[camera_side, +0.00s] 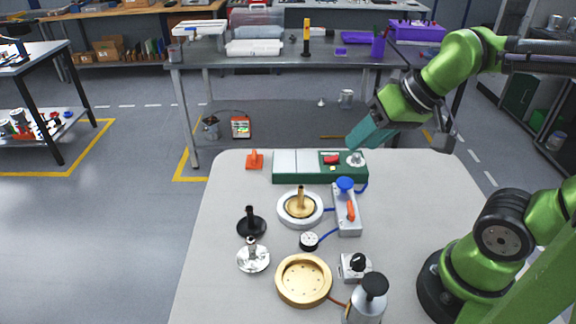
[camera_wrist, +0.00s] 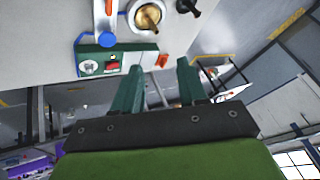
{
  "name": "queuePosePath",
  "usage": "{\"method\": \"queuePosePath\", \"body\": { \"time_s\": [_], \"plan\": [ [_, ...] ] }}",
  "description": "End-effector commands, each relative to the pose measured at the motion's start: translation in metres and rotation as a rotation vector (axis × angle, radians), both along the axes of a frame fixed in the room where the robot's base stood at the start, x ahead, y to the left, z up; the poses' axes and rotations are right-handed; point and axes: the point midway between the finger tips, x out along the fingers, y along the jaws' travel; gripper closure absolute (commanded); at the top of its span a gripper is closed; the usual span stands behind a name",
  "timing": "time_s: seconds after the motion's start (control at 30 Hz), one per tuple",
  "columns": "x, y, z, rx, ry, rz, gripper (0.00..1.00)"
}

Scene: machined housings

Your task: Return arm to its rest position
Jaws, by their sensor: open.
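My green arm is raised over the table's far right part, and my gripper (camera_side: 357,138) with its teal fingers is above the right end of a green control box (camera_side: 320,178). Whether the fingers touch the box cannot be told from the side view. In the wrist view the gripper (camera_wrist: 158,78) has its two fingers well apart with nothing between them. The box has pale panels and a red button (camera_side: 331,159); it also shows in the wrist view (camera_wrist: 112,62) beyond the left finger.
On the pale table (camera_side: 215,210) stand a brass part on a white ring (camera_side: 284,210), a grey fixture with an orange lever (camera_side: 351,213), a black-stemmed part (camera_side: 251,226), a silver disc (camera_side: 253,260), a gold dish (camera_side: 303,281) and a black-topped canister (camera_side: 369,300). An orange piece (camera_side: 254,161) sits at the far edge.

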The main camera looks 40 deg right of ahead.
Motion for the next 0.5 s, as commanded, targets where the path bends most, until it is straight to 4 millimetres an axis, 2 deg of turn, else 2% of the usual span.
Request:
{"method": "queuePosePath", "body": {
  "time_s": [0.13, 0.5],
  "plan": [
    [-0.0119, -0.0012, 0.0012, 0.025, -0.055, -0.029, 0.58],
    [-0.0133, -0.0012, 0.0009, 0.030, -0.061, -0.033, 0.58]
  ]
}}
